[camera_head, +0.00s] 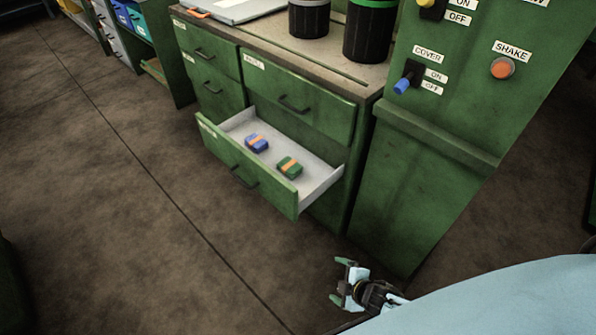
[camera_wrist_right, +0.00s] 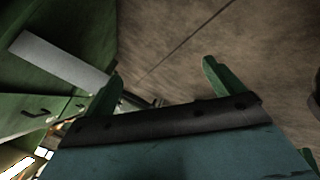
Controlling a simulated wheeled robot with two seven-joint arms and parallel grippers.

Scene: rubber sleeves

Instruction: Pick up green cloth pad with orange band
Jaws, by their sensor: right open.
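The green cloth pad with the orange band (camera_head: 290,167) lies in the open drawer (camera_head: 322,192), toward its right side. A blue pad with an orange band (camera_head: 257,143) lies to its left in the same drawer, apart from it. My right gripper (camera_head: 341,281) is open and empty, below and to the right of the drawer, away from the pad. Its two green fingers (camera_wrist_right: 158,80) stand apart over bare floor in the right wrist view, where part of the drawer (camera_wrist_right: 60,62) shows at upper left and no pad can be made out. My left gripper is not in view.
The green cabinet (camera_head: 215,88) has shut drawers above and beside the open one. Dark canisters (camera_head: 372,35) stand on its top. A tall green control panel (camera_head: 440,130) with switches rises close to the drawer's right. The floor (camera_head: 130,220) in front is clear.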

